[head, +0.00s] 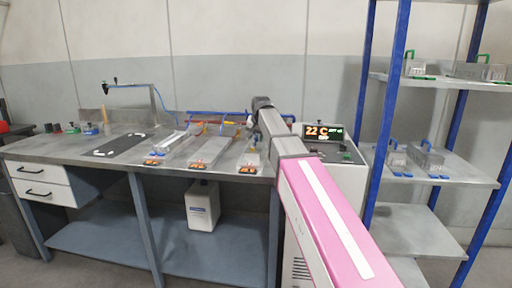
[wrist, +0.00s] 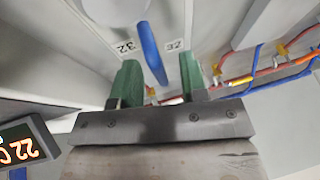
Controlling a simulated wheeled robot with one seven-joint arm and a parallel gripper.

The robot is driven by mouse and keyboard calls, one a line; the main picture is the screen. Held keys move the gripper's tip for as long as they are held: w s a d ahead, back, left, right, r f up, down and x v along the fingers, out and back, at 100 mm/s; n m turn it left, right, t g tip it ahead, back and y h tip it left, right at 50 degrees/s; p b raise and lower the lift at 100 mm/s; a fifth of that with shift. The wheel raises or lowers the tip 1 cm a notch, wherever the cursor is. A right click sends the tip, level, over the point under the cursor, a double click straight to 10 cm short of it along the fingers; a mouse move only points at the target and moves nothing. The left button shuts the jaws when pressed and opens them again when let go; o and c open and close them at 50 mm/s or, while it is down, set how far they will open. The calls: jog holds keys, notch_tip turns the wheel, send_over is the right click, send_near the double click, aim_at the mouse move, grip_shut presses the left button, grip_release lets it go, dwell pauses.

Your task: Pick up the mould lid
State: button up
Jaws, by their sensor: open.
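My gripper (wrist: 158,72) has two green fingers, spread open, in the wrist view. A blue bar-shaped handle (wrist: 151,50) stands between and beyond the fingers, with a gap on each side. It rises from a pale grey surface (wrist: 110,62) marked with "32" labels, which looks like the mould lid; its full outline does not show. In the head view my arm reaches over the right end of the bench and hides the fingers and most of what lies below them.
The bench (head: 58,148) carries a black mat (head: 115,145) and long metal trays (head: 210,150). Red and blue hoses (wrist: 262,68) run close right of the fingers. A control box with a display (head: 323,132) stands at the right. A blue-framed rack (head: 386,110) holds metal moulds with handles (head: 428,160).

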grip_shut()
jog(key=shift+r, duration=0.2)
notch_tip(320, 180, up, 2)
jog(key=shift+r, duration=1)
jog(key=s+a+r, duration=0.1)
jog(key=a+r, duration=0.5)
jog(key=a, duration=0.5)
jog(key=shift+s+a+r, duration=0.3)
jog(key=shift+s+r, duration=0.05)
